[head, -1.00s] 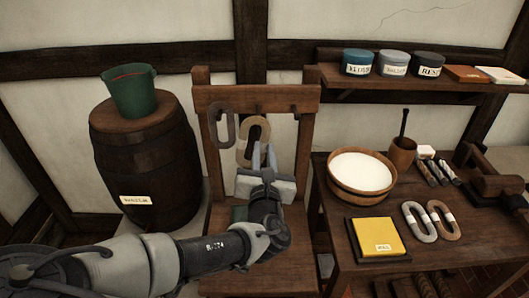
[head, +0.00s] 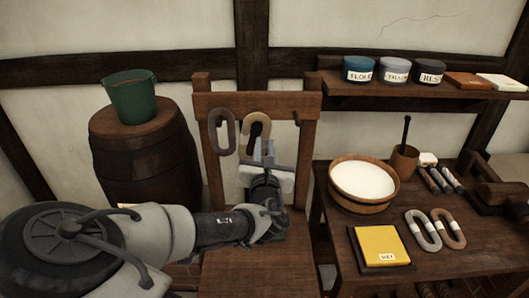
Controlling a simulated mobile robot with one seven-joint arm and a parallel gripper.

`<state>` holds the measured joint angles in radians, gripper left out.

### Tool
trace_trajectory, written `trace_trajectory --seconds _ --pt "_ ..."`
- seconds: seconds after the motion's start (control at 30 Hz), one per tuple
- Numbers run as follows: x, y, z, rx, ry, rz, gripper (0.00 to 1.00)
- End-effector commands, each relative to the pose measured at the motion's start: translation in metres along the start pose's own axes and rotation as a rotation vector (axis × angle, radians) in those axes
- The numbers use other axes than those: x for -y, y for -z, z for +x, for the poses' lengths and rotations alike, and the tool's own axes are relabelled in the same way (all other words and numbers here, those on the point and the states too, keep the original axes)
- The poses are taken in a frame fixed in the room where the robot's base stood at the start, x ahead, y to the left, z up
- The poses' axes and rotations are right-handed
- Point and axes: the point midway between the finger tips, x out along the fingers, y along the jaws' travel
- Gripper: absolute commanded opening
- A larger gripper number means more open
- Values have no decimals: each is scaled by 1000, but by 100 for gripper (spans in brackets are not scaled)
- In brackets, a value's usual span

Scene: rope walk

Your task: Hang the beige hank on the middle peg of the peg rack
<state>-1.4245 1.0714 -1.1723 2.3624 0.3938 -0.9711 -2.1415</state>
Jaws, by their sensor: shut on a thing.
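The peg rack (head: 282,104) is a wooden frame with a crossbar, in the middle of the head view. A dark grey hank (head: 214,137) hangs from its left peg. My gripper (head: 263,153) is in front of the rack, fingers pointing up, shut on the beige hank (head: 264,120). The beige hank is upright, its top loop in front of the crossbar around the middle. The middle peg is hidden behind the hank, so I cannot tell whether the loop is around it. The right peg (head: 297,113) looks bare.
A barrel (head: 146,165) with a green bucket (head: 131,98) stands left of the rack. A shelf (head: 440,92) with jars is above.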

Motion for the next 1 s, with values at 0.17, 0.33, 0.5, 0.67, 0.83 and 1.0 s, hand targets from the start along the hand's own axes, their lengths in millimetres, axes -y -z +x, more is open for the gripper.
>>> trace_trajectory --seconds 0.17,0.33,0.5,0.67,0.83,1.0 --pt "0 1 11 0 0 1 0" --pt "0 1 22 0 -1 2 0" --pt "0 2 32 1 -1 2 0" --pt "0 2 41 0 -1 1 0" --pt "1 5 50 0 -1 -1 0" --pt "2 9 57 1 -1 0 0"
